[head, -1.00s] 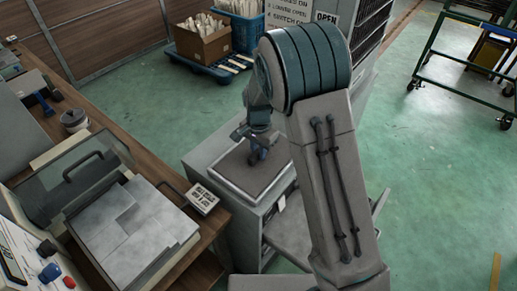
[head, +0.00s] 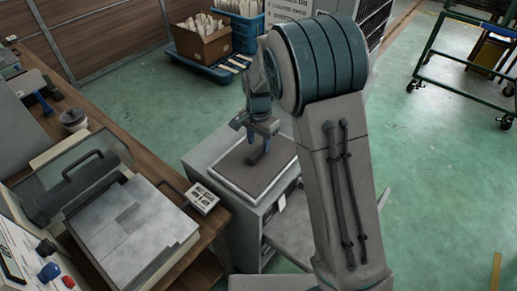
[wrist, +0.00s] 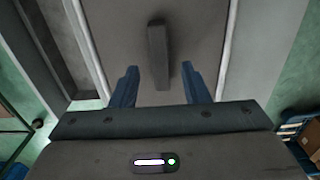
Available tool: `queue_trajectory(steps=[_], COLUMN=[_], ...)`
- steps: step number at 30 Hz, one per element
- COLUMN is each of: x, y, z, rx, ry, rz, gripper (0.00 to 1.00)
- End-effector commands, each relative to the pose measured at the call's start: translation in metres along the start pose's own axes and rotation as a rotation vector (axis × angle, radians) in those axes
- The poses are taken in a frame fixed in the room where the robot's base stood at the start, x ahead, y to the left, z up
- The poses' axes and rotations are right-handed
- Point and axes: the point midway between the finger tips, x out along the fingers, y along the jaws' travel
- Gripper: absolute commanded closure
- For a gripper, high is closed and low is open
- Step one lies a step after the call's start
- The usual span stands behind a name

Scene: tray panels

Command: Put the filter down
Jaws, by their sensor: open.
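The filter appears to be the flat grey-brown panel (head: 233,172) with an upright dark bar handle (head: 256,157). It lies flat inside a pale rim on top of the grey cabinet (head: 240,206). In the wrist view the panel (wrist: 195,30) fills the middle, and the handle (wrist: 158,55) stands up from it. My gripper (head: 259,142) is above the panel. In the wrist view my gripper (wrist: 159,72) is open, its two blue fingers apart on either side of the handle's near end, with clear gaps. Nothing is held.
A wooden bench (head: 150,163) on the left bears a machine with a raised clear lid (head: 75,185), a pale plate (head: 130,228) and a small labelled box (head: 202,199). A cardboard box (head: 203,40) and blue crate (head: 240,28) stand behind.

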Motion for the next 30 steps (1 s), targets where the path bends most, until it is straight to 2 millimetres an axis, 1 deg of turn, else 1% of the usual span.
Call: queue_trajectory(steps=[1,3,6,9,14,20,23,25,29,30], x=[-0.012,-0.028,-0.048,-0.064,-0.078,-0.083,-0.092,-0.103,-0.127,-0.133], y=[-0.001,-0.001,-0.001,-0.001,0.0,0.003,0.015,0.033,0.079,0.094], z=[-0.001,-0.001,0.0,0.0,0.0,0.0,0.0,0.001,0.009,0.012], rx=[-0.001,-0.001,0.0,0.0,0.0,-0.003,-0.027,-0.06,-0.157,-0.189], ry=[0.004,0.003,0.002,0.002,0.001,0.0,0.002,0.005,0.025,0.034], rz=[-0.005,-0.004,-0.004,-0.002,-0.001,-0.002,-0.017,-0.034,-0.075,-0.085], gripper=[0.58,0.58,0.58,0.58,0.58,0.58,0.58,0.58,0.58,0.58])
